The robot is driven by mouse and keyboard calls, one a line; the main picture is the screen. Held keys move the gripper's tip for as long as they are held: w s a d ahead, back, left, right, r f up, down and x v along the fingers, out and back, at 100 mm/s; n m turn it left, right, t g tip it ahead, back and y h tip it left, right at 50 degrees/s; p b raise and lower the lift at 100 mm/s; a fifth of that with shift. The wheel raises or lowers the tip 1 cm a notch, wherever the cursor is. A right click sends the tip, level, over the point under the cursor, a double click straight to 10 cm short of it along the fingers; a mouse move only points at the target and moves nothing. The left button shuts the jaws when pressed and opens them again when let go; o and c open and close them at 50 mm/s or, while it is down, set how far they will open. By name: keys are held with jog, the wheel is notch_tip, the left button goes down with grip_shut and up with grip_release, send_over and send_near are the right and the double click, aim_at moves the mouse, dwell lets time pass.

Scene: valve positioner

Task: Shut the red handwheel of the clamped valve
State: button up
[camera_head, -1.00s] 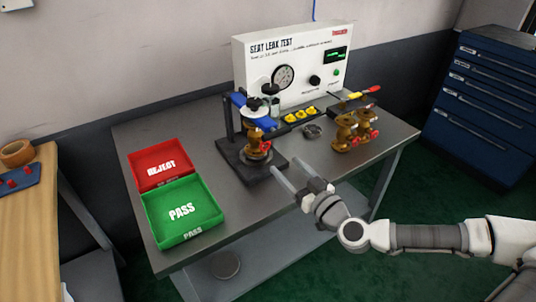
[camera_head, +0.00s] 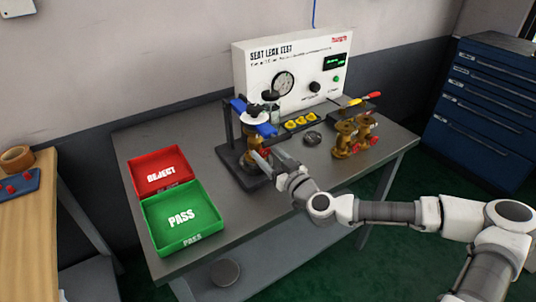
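The clamped valve (camera_head: 250,158) is a brass body standing upright in the black test fixture, under the blue clamp (camera_head: 264,130). Its red handwheel does not show clearly now; my gripper covers that side of the valve. My gripper (camera_head: 266,156) is at the valve's right front side, with its two fingers apart and pointing at the handwheel's place. I cannot tell whether the fingers touch the wheel.
The white seat leak test box (camera_head: 300,65) stands behind. Spare brass valves (camera_head: 345,140) with red handwheels stand to the right, near a small grey dish (camera_head: 312,138). The red reject tray (camera_head: 160,170) and green pass tray (camera_head: 182,218) lie left.

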grip_shut()
